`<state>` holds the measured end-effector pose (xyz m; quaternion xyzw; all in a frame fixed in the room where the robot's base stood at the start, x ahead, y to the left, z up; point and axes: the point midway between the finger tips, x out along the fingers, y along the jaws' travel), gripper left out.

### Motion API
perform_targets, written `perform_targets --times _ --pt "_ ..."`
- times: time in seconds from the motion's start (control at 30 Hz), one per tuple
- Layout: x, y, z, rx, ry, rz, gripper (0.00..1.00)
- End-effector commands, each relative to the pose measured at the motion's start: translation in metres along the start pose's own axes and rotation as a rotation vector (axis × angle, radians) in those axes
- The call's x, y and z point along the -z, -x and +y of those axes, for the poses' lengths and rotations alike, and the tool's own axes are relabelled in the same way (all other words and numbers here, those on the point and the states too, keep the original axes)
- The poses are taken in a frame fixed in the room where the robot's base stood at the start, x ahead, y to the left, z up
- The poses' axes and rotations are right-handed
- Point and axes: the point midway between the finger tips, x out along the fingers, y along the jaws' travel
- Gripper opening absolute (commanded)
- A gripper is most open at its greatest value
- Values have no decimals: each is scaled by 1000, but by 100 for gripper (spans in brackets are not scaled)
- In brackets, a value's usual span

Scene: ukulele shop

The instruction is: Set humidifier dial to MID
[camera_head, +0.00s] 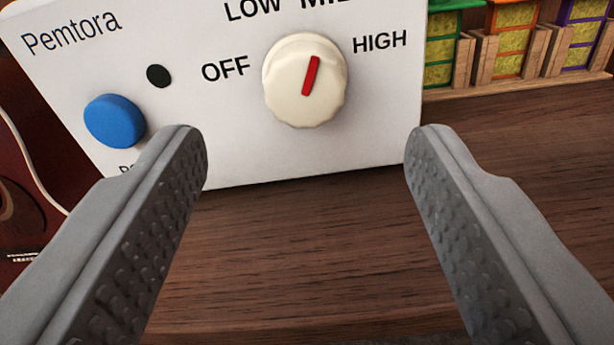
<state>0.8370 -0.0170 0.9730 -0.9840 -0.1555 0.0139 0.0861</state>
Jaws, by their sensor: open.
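The humidifier (230,140) is a white box with "Pemtora" on its face, standing on the wooden surface and tilted in the picture. Its cream dial (284,92) has a red pointer mark (311,76) that points up and slightly right, toward the MID label, which is cut off by the top edge. OFF and LOW are on the left of the pointer, HIGH on the right. My gripper (306,140) is open and empty. Its two grey fingers are spread wide below and either side of the dial, with neither touching it.
A blue button (115,121) and a small black round spot (158,76) are left of the dial. A dark red guitar-like body (30,160) is at the left edge. Wooden racks with coloured boxes (508,45) stand at the upper right. The wooden surface (310,250) in front is clear.

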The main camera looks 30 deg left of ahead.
Motion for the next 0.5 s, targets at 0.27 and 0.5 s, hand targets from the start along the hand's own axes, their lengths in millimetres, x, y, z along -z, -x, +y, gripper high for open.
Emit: perform_targets --times 0.27,0.5 --pt "0 56 0 -1 1 0 58" --pt "0 96 0 -1 0 0 58"
